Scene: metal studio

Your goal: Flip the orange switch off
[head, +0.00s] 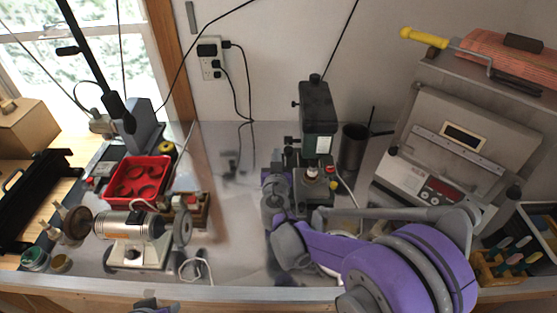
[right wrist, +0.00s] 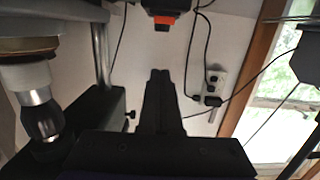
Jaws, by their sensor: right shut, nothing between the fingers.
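In the right wrist view an orange part (right wrist: 163,19), which looks like the switch, sits under a dark housing at the top centre. Whether it is on or off is too small to tell. My right gripper (right wrist: 160,74) is shut and empty, its dark fingertips below the orange part in that picture with a visible gap. In the head view the right gripper (head: 277,160) is just left of the dark drill press (head: 318,108). I cannot make out the orange switch clearly there. Only a small purple and grey part of mine shows at the bottom edge; no left fingers are visible.
A bench grinder (head: 130,225) and a red tray (head: 138,180) stand on the left of the metal bench. Cables hang from the wall outlet (head: 209,57). The bench's middle is mostly clear.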

